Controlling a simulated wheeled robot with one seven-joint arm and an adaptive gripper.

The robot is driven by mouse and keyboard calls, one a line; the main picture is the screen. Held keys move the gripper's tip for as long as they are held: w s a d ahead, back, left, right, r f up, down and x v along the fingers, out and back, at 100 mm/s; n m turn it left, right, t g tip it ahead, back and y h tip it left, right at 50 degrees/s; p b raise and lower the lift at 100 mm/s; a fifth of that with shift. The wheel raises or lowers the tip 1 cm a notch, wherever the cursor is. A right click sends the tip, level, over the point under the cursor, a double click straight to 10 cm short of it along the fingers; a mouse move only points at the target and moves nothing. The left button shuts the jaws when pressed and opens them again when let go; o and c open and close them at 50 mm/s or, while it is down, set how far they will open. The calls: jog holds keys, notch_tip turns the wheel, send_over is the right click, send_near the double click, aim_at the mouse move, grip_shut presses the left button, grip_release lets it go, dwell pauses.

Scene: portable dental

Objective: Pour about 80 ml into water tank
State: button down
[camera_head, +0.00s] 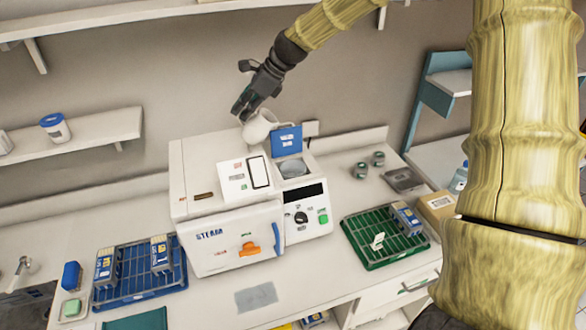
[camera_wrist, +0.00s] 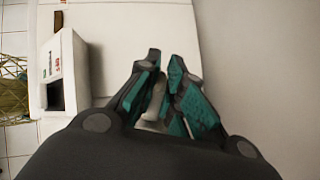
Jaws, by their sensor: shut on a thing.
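A white jug (camera_head: 258,129) hangs above the back of the white steam steriliser (camera_head: 232,243), just left of the raised blue lid (camera_head: 287,140). My gripper (camera_head: 243,108) is shut on the jug, at its handle side, with the jug to the lower right of the fingers. In the wrist view my gripper (camera_wrist: 163,98) shows teal pads around a pale piece of the jug (camera_wrist: 152,119). The jug's contents and any pouring stream cannot be seen.
A blue rack (camera_head: 125,300) with boxes stands left of the steriliser, and a green rack (camera_head: 362,258) stands right. Two small jars (camera_head: 361,171) and a grey tray (camera_head: 404,180) lie on the counter at the right. A wall shelf (camera_head: 100,133) is at the left.

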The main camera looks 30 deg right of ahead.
jog(key=shift+a, duration=0.1)
jog(key=shift+w+a+f+h, duration=0.15)
jog(key=shift+a+f+h, duration=0.05)
jog(key=shift+h, duration=0.1)
jog(key=shift+w+f, duration=0.1)
jog(key=w+a+f+g+h, duration=0.3)
jog(key=a+g+h, duration=0.1)
jog(key=h, duration=0.1)
jog(key=shift+a+h, duration=0.3)
dwell(1.8)
jog(key=shift+w+f, duration=0.1)
